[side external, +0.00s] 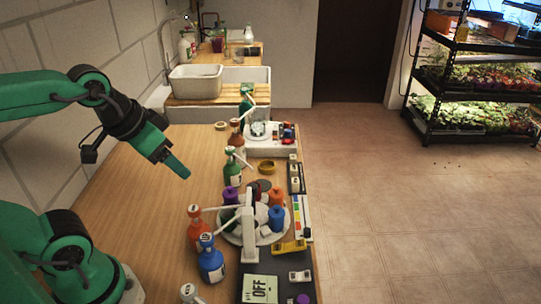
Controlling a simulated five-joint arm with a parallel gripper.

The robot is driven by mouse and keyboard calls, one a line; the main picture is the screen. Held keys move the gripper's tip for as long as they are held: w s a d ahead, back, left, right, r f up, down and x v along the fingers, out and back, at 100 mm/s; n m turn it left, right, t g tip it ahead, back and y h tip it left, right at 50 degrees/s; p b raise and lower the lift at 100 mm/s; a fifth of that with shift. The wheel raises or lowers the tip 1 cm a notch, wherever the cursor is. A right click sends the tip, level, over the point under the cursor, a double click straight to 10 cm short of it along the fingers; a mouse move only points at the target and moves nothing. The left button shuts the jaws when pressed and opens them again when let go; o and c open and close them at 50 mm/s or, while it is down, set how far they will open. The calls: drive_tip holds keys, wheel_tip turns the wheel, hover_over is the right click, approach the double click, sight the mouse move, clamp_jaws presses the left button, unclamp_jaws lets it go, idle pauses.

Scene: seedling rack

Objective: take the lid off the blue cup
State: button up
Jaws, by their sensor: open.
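The blue cup (276,219) stands upright on a round pale tray (238,238) in the side external view. It has a narrower blue top that looks like a lid, in place on the cup; the detail is small. My gripper (181,167) is in the air over the wooden table, to the left of the tray and higher than the cup. It is open and apart from everything; its fingers overlap from this side, and I see nothing between them.
An orange cup (277,197) and a purple cup (230,196) stand near the blue cup. A white upright post (249,228) rises at the tray. A blue pump bottle (210,261) and an orange one (195,231) stand to the left. The table's left part is clear.

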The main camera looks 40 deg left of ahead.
drive_tip(key=shift+w, duration=0.15)
drive_tip(key=n+g, duration=0.4)
drive_tip(key=g, duration=0.2)
hover_over(276, 206)
wheel_tip(276, 206, down, 10)
drive_tip(key=shift+r, duration=0.1)
drive_tip(key=shift+f, duration=0.25)
drive_tip(key=shift+f, duration=0.1)
drive_tip(key=shift+f, duration=1.2)
drive_tip(key=shift+f, duration=0.15)
